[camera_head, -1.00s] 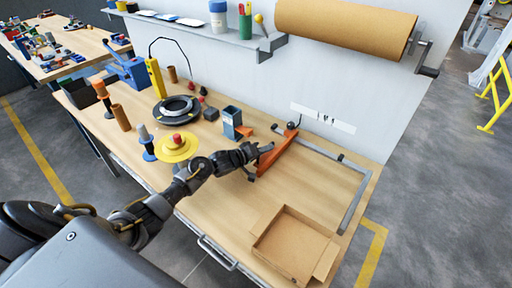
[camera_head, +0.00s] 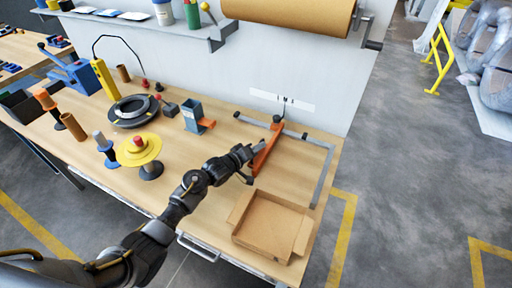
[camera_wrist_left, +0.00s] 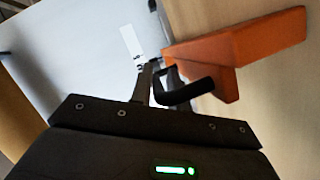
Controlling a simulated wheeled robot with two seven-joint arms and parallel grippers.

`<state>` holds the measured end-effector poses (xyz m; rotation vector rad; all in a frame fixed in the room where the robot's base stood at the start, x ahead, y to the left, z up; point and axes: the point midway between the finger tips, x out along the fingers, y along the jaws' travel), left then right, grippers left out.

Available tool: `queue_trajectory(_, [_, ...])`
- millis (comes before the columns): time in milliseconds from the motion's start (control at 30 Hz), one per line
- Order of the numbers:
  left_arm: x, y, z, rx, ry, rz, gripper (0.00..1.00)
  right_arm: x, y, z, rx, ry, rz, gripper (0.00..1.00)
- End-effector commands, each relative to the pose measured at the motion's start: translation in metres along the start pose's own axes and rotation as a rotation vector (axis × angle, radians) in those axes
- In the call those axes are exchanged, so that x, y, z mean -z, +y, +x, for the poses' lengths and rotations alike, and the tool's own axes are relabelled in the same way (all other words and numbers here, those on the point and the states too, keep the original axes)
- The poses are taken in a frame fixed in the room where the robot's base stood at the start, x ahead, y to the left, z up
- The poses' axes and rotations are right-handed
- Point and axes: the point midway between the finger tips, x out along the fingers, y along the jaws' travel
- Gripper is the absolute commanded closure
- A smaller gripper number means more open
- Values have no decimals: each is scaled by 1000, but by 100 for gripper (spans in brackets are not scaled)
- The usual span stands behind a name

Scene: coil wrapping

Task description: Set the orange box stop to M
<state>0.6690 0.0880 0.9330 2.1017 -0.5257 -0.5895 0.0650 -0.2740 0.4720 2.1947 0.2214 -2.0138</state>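The orange box stop (camera_head: 264,151) is a long bar lying slanted on the workbench, inside a grey L-shaped frame (camera_head: 327,172). It fills the upper right of the left wrist view (camera_wrist_left: 240,42). My left gripper (camera_head: 250,155) is low over the bench at the stop's left side. In the left wrist view its fingers (camera_wrist_left: 160,78) are close together beside a black looped handle (camera_wrist_left: 190,95) near the orange part. I cannot tell whether they grip the handle. No M mark is readable. My right gripper is not in view.
An open cardboard box (camera_head: 270,226) lies at the bench's front, near my left arm. A blue-grey holder (camera_head: 192,115), yellow disc (camera_head: 138,150) and black coil (camera_head: 133,110) stand to the left. A brown paper roll (camera_head: 290,12) hangs above the wall strip (camera_head: 282,99).

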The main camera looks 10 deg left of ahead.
Motion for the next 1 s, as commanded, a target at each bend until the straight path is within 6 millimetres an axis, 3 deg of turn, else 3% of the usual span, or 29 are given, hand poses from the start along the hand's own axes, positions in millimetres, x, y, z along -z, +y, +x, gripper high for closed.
queue_trajectory(367, [2,0,-6,-2,4,0,81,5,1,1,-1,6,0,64])
queue_trajectory(800, [0,-1,-82,-1,3,2,81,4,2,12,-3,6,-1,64])
queue_trajectory(1000, [0,-1,-104,0,2,1,81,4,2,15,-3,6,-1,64])
